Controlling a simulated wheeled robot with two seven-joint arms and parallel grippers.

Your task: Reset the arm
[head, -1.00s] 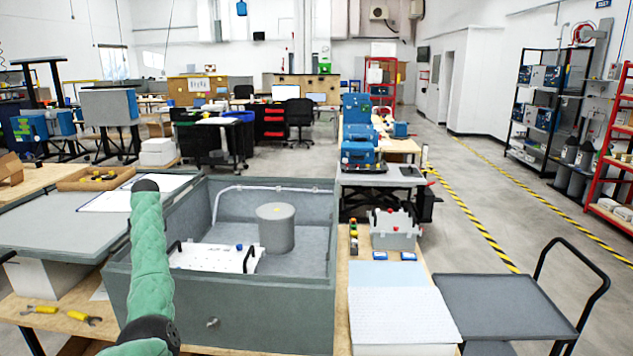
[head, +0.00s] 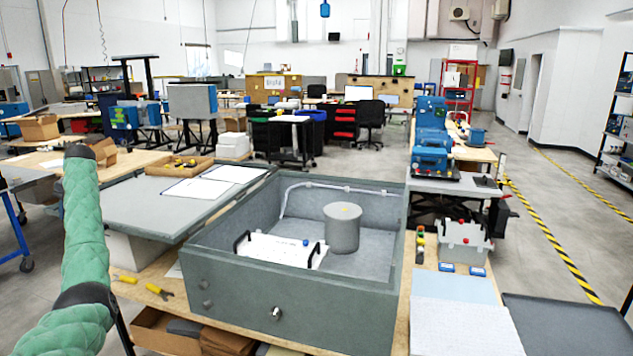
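One of my arms, in a green quilted cover with black joints, rises at the left of the head view. Its gripper is not visible, and neither is my other arm. The arm is to the left of the large grey open enclosure (head: 290,305) on the wooden bench. Inside the enclosure are a white plate with black handles (head: 283,250) and a grey cylinder (head: 343,230). The arm appears apart from both.
The grey lid panel (head: 135,205) lies left of the enclosure with papers on it. Yellow-handled tools (head: 158,291) lie on the bench near the arm. White sheets (head: 460,325) and a dark cart top (head: 570,325) are at right. Floor beyond the cart is clear.

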